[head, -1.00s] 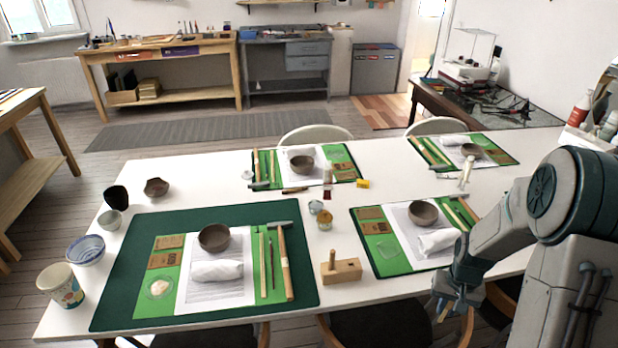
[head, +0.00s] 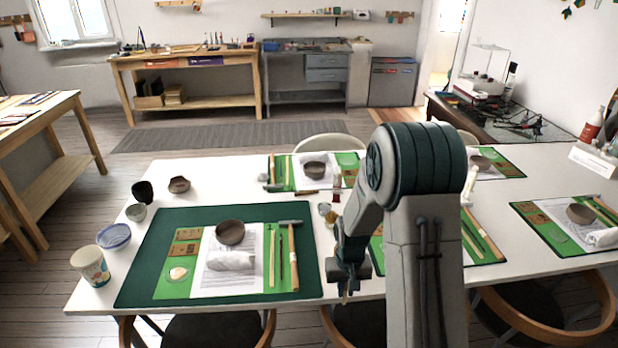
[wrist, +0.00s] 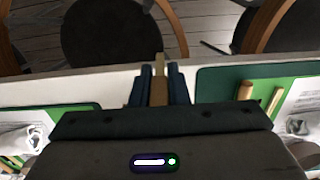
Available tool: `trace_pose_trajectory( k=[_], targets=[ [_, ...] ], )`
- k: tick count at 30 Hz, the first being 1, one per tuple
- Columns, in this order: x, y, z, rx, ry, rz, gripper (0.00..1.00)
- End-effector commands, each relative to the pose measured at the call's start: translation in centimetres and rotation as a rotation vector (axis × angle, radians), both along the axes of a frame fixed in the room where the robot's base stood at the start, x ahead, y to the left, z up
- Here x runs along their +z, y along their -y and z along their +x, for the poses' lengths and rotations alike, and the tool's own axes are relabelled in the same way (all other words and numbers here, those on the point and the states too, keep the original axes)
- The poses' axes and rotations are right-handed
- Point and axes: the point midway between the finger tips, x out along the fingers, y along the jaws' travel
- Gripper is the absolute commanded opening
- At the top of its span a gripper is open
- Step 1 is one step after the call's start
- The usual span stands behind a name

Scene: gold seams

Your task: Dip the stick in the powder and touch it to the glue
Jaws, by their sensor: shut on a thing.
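My gripper (head: 347,288) is shut on a short wooden stick (wrist: 159,66). It hangs by the front table edge, right of the dark green mat (head: 305,285); in the wrist view the stick sticks out between the blue fingers. A small clear dish (head: 178,273) with pale contents sits on the bright green sheet at the mat's left. I cannot tell whether the contents are powder or glue. A brown bowl (head: 230,232) stands on the mat, with a white wrapped bundle (head: 231,260) before it. Small jars (head: 331,218) stand right of the mat, partly hidden by my arm.
A hammer (head: 292,258) and thin sticks (head: 271,256) lie on the mat's right side. A paper cup (head: 91,266) and blue-white bowl (head: 114,237) stand at the table's left. Chairs (head: 540,310) stand along the front edge.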

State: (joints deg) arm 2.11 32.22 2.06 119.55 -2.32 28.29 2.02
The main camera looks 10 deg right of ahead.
Motion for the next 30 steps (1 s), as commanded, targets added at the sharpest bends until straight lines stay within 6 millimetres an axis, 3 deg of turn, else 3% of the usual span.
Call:
trace_pose_trajectory(
  k=[1,3,9,14,20,30],
  targets=[
    [2.4,0.0,0.0,-0.001,0.001,0.000,0.00],
    [4.0,0.0,0.0,0.001,0.001,0.000,0.00],
    [7.1,-0.3,0.0,0.006,0.000,0.000,0.00],
    [9.0,-0.3,0.0,0.006,0.000,0.000,0.00],
    [8.5,-0.4,-0.1,0.008,0.078,-0.001,0.00],
    [12.7,-0.3,8.6,0.007,0.167,-0.001,0.00]
  ],
)
